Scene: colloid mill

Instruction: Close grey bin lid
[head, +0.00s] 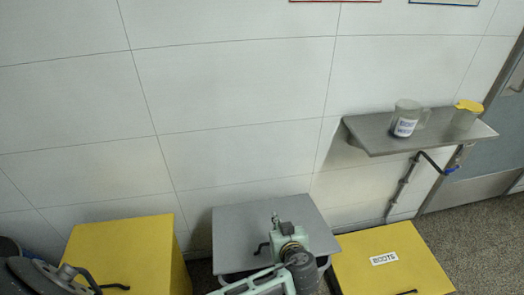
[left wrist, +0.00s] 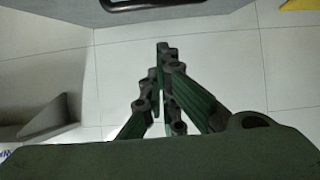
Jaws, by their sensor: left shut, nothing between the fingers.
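The grey bin lid (head: 235,225) is a flat panel between two yellow bins in the head view. A pale bin rim shows below its front edge; my arm hides part of that edge, and I cannot tell whether the lid lies flush. My left gripper (head: 276,218) is shut and empty, in front of or over the lid; contact is unclear. In the left wrist view its fingertips (left wrist: 163,47) are together, pointing up in the picture. A grey surface (left wrist: 50,14) with a black handle (left wrist: 140,3) shows at the top there. My right gripper is not in view.
A yellow bin (head: 125,250) stands on the left and another, labelled BOOTS (head: 385,235), on the right. A metal shelf (head: 375,143) with a labelled clear jug (head: 406,118) and a yellow-lidded jug (head: 466,114) is on the tiled wall. Floor shows at the right.

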